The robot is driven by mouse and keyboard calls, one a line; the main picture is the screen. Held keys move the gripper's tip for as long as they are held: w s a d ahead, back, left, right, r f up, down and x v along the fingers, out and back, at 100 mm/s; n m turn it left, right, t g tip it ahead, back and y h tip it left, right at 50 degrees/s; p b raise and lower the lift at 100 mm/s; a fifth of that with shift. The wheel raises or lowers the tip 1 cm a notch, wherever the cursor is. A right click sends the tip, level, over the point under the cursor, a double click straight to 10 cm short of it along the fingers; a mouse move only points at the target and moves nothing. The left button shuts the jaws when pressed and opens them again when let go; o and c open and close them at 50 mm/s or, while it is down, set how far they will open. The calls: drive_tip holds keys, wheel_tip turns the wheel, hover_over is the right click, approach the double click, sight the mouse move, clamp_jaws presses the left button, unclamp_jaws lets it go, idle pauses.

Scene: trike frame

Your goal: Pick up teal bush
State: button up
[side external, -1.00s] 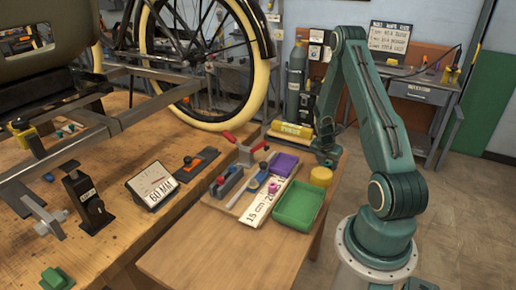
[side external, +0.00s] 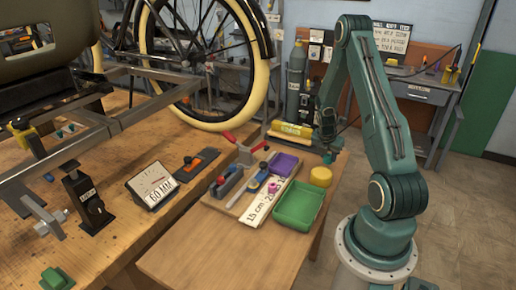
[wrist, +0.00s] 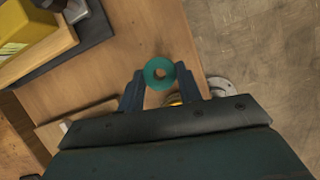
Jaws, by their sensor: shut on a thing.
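The teal bush (wrist: 159,73) is a small round ring with a hole in its middle. In the wrist view it sits between the two fingertips of my gripper (wrist: 160,82), which is shut on it. In the side view my gripper (side external: 329,147) is over the far right end of the wooden bench, behind the yellow round piece.
A green tray (side external: 299,206), a yellow round piece (side external: 321,177) and a purple block (side external: 285,164) are on the near bench. A yellow box (side external: 292,130) lies behind. The bench's front is clear.

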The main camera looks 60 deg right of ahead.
sight(327, 157)
wheel_tip(327, 157, up, 16)
drive_tip(key=shift+r, duration=0.25)
idle(0.3)
idle(0.5)
